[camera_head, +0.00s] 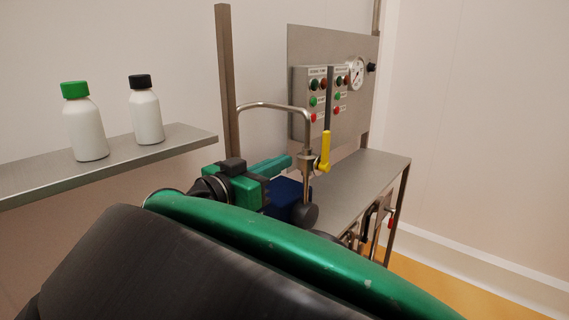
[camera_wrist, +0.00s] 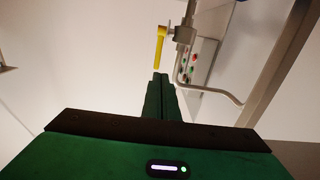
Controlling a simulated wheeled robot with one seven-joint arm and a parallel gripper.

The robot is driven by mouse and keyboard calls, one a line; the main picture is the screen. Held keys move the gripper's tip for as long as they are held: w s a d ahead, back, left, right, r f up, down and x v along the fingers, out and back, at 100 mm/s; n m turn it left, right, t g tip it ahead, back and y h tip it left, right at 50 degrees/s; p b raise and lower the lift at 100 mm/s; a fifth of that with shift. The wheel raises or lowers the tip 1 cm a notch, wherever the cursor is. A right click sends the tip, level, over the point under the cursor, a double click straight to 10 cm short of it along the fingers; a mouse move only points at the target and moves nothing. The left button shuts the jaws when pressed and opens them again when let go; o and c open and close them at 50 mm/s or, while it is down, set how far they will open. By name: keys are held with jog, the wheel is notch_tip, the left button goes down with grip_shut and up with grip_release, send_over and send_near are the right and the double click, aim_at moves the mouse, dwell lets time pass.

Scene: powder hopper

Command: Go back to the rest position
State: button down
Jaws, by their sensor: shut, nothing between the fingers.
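My gripper (camera_head: 287,163) is in the middle of the head view, in front of the metal table and close to the bent steel pipe. Its green fingers are together and hold nothing. In the wrist view my gripper (camera_wrist: 160,77) points up towards the yellow valve handle (camera_wrist: 160,46), with a visible gap between them.
A shelf (camera_head: 120,165) at left bears a green-capped bottle (camera_head: 85,127) and a black-capped bottle (camera_head: 146,115). A steel post (camera_head: 228,80) and the bent pipe (camera_head: 275,106) stand near my gripper. A control panel (camera_head: 320,95) with a gauge (camera_head: 356,74) is behind. The floor at right is clear.

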jog(key=w+d+f+g+y, duration=0.1)
jog(key=d+f+g, duration=0.35)
jog(key=d, duration=0.65)
jog(key=w+d+f+g+y, duration=0.1)
jog(key=d+f+g, duration=0.3)
jog(key=d, duration=0.7)
jog(key=w+d+f+g+y, duration=0.1)
jog(key=d+f+g, duration=0.2)
jog(key=d+f, duration=0.55)
jog(key=s+d+f+g+y, duration=0.2)
jog(key=s+d+g+y, duration=0.15)
jog(key=s+d, duration=1)
jog(key=s+a+n+t+y, duration=0.1)
jog(key=s+y, duration=0.4)
jog(key=s, duration=1.2)
jog(key=shift+s+a+f, duration=0.2)
jog(key=shift+s+a, duration=0.1)
